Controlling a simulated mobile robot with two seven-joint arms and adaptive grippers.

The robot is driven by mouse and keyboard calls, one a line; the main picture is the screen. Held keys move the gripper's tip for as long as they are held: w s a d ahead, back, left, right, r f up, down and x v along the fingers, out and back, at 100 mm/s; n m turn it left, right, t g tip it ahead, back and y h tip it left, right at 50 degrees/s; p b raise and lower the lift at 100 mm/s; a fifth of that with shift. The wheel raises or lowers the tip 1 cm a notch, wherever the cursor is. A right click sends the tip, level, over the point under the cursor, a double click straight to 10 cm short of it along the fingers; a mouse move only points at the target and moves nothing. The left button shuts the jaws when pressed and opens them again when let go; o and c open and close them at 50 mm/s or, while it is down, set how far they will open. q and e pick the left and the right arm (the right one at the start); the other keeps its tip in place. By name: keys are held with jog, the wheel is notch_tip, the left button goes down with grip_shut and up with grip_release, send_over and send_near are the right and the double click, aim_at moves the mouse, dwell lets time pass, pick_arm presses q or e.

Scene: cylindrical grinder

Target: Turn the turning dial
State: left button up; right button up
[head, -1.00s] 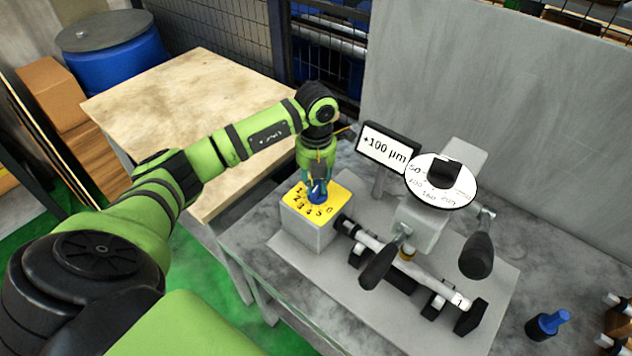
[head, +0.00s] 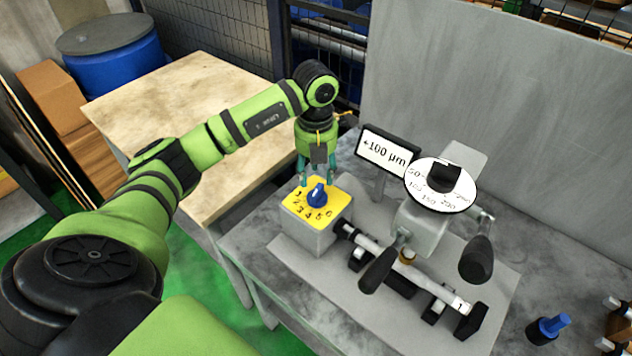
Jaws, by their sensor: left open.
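The turning dial is a blue knob (head: 317,194) on the yellow numbered top (head: 299,205) of a grey box (head: 308,234), at the left end of the grinder. Several numbers are printed around the knob's front side. My left gripper (head: 317,180) hangs above and slightly behind the knob, pointing down. Its teal fingers are apart with nothing between them, and the knob looks clear of them. My right gripper is not in the picture.
A sign reading +100 µm (head: 387,151) and a white round dial plate (head: 440,186) stand right of the box. A shaft (head: 405,265) and two black handles are in front. A blue-topped object (head: 548,328) stands at right. A wooden table (head: 200,110) lies left.

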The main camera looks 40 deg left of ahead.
aim_at(316, 187)
pick_arm(q)
notch_tip(316, 187, up, 7)
jog(key=shift+r, duration=0.15)
dwell(0.6)
